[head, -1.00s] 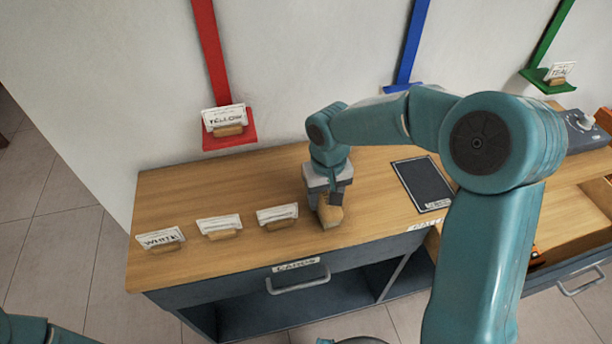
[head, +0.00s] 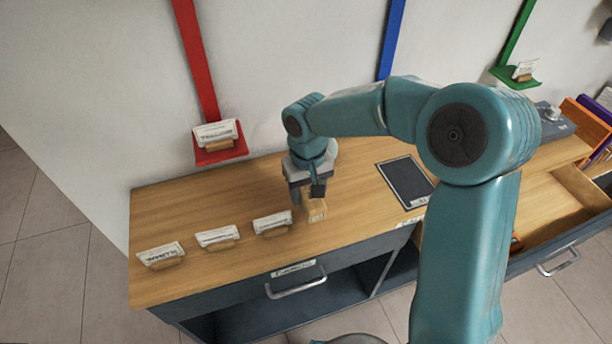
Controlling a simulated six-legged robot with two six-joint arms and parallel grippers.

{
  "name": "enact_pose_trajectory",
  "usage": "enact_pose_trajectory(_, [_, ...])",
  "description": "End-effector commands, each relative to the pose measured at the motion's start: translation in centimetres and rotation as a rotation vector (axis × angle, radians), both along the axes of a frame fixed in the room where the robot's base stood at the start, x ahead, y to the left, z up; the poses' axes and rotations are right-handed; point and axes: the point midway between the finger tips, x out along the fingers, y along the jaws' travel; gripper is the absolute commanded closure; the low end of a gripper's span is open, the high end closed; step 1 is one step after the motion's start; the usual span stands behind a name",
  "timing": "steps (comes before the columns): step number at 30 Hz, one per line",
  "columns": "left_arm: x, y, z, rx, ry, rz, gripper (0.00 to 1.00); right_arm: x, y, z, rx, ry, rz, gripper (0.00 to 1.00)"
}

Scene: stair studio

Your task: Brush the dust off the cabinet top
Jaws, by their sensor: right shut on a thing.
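The cabinet top (head: 240,180) is a wooden surface over a dark grey cabinet with a handled drawer. My right gripper (head: 312,197) points down at the cabinet top, right of the card holders. It is shut on a light wooden block-like brush (head: 315,211), which is at the wood surface; whether it touches cannot be told. Its bristles are not visible. No dust can be made out on the wood at this size. My left gripper is out of view.
Three small card holders, one of them white-labelled (head: 162,255), stand along the front left. A dark panel (head: 406,183) lies right of the gripper. A red shelf (head: 220,152) with a card juts from the wall. An open drawer (head: 560,215) is at right.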

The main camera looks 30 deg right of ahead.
Motion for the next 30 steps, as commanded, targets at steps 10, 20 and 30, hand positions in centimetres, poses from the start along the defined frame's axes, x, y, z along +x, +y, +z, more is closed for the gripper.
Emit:
enact_pose_trajectory(10, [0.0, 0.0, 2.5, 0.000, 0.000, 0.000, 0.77, 0.1, 0.1, 3.1, 0.000, 0.000, 0.002, 0.78])
enact_pose_trajectory(20, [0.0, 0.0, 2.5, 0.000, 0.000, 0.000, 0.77, 0.1, 0.0, 3.2, 0.000, -0.001, 0.002, 0.78])
enact_pose_trajectory(30, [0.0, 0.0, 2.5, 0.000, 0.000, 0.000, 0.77, 0.1, 0.0, 3.2, 0.000, -0.001, 0.002, 0.78])
